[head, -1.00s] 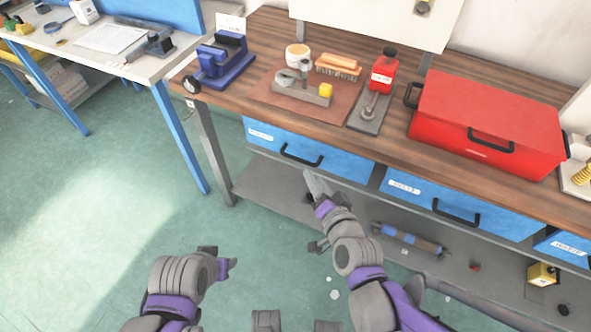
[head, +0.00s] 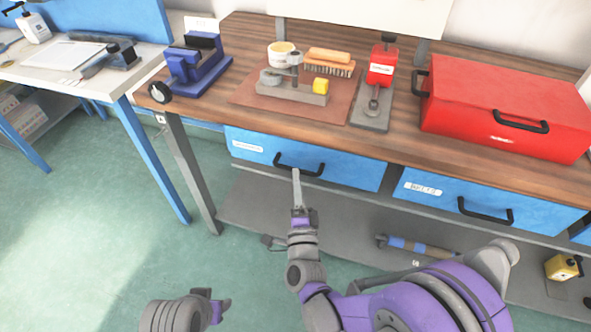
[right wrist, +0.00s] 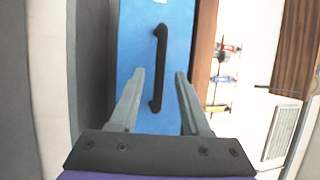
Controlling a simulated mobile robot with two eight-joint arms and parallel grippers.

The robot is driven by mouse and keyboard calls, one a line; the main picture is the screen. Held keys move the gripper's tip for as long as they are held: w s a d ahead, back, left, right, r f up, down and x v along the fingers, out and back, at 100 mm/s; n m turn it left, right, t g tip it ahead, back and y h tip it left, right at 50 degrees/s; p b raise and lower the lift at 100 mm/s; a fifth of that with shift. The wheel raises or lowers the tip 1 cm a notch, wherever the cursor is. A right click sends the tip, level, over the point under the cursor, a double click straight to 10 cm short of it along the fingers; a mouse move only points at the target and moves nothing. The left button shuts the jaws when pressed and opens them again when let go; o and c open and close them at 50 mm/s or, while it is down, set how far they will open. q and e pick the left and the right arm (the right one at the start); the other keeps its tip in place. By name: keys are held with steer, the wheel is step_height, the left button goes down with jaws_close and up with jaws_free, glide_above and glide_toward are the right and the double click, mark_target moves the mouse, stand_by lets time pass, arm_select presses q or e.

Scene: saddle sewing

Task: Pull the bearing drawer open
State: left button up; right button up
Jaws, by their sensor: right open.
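The left blue drawer (head: 350,172) is closed under the wooden bench top; its white label (head: 247,147) is too small to read surely. Its black bar handle (head: 300,167) also shows in the right wrist view (right wrist: 160,42), running upright there. My right gripper (head: 297,174) points at this handle from the front and below. In the right wrist view its fingers (right wrist: 160,74) are open, one on each side of the handle's line, with nothing held. Whether they touch the handle is unclear. My left gripper (head: 218,304) is low in the head view, away from the drawers; its jaws are unclear.
A second closed blue drawer (head: 440,195) is to the right. A grey shelf (head: 345,215) runs below. The floor at left is clear.

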steer(key=shift+x, duration=2)
jaws_close()
